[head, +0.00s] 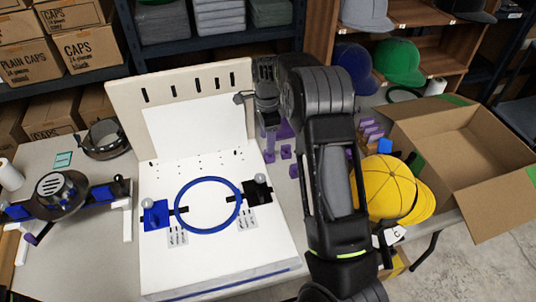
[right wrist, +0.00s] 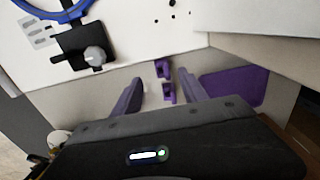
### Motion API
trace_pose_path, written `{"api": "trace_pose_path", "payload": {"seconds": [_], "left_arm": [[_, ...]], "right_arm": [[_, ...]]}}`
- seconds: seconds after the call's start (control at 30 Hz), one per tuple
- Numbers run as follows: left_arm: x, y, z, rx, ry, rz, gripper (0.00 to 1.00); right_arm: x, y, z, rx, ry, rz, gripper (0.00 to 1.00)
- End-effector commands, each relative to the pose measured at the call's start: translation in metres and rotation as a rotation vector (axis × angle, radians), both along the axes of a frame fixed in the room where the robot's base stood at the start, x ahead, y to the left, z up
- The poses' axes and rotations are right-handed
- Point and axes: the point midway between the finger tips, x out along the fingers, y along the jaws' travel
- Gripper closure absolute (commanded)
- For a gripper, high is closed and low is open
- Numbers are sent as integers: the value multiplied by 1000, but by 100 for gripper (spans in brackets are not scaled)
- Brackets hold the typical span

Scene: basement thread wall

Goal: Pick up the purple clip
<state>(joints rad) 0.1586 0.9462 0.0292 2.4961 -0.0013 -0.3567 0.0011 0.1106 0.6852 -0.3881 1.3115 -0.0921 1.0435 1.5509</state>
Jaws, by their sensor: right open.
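Several small purple clips lie on the table right of the white board. One purple clip (head: 285,152) shows beside my right gripper in the head view, and another purple clip (head: 294,171) is nearer. My right gripper (head: 270,138) points down at the clips, partly hidden by its own arm. In the right wrist view, its two fingers are apart and empty. Two purple clip shapes (right wrist: 168,92) show in the gap between the fingers, beyond the tips. I cannot tell how far above the table the tips are. My left gripper is out of view.
The white board (head: 265,235) with a blue ring (head: 178,215) stands close left of the clips. Its upright back panel (head: 200,78) is beside my gripper. A yellow cap (head: 392,185) and an open cardboard box (head: 470,150) are to the right.

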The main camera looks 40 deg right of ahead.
Motion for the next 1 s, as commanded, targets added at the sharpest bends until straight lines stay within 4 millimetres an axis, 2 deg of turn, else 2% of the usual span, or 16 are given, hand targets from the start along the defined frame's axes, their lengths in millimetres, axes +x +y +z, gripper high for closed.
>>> {"api": "trace_pose_path", "payload": {"seconds": [0.23,0.67,0.9,1.0], "left_arm": [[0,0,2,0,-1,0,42],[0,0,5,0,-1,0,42],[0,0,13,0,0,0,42],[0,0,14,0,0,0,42]], "right_arm": [[0,0,-23,1,2,0,49],[0,-1,-32,1,2,0,49],[2,-3,-66,0,4,0,49],[2,-3,-75,1,2,0,49]]}}
